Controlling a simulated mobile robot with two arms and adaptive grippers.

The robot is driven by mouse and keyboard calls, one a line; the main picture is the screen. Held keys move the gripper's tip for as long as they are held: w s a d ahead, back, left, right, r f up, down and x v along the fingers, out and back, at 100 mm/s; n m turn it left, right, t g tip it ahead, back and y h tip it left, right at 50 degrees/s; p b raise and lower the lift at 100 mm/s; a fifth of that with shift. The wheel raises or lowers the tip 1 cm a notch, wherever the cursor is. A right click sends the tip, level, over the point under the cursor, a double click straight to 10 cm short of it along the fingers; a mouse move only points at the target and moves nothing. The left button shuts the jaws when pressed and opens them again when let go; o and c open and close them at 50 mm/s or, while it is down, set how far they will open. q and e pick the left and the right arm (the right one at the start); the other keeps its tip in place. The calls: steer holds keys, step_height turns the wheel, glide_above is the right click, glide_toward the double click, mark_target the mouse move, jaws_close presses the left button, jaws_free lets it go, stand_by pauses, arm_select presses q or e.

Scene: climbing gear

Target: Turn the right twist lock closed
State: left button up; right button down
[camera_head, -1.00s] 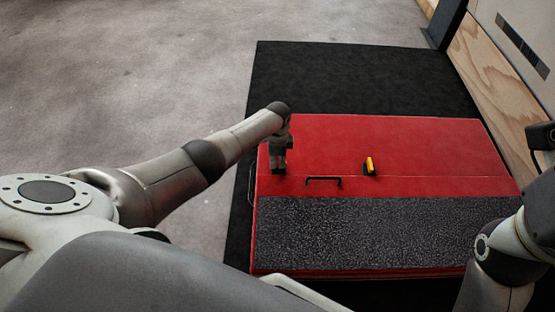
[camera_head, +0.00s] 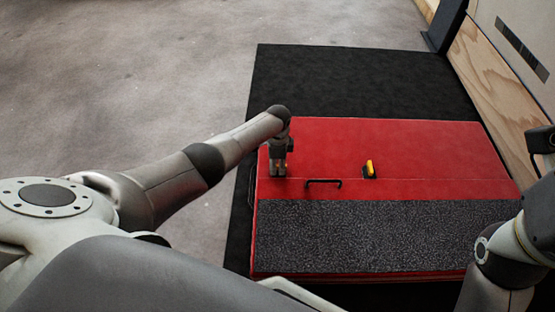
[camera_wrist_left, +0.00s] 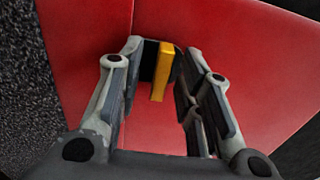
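The right twist lock (camera_head: 369,168) has a yellow handle on a black base, on the red box lid right of the black bar handle. Its handle points roughly away from me, and nothing touches it. My left gripper (camera_head: 279,172) is down at the lid's left part, over the other twist lock. In the left wrist view that lock's yellow handle (camera_wrist_left: 161,72) stands between the spread fingers of my left gripper (camera_wrist_left: 165,82), with gaps on both sides. My right gripper's fingers are not in view; only parts of my right arm show at the right edge.
The red box (camera_head: 420,150) has a dark speckled front strip (camera_head: 370,235) and a black bar handle (camera_head: 323,182) between the two locks. It stands on a black mat (camera_head: 350,80). A wooden panel (camera_head: 495,110) rises at the right. The lid's right side is clear.

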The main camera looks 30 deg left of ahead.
mark_target(278, 166)
arm_select(q)
step_height(278, 166, up, 12)
stand_by(0.6)
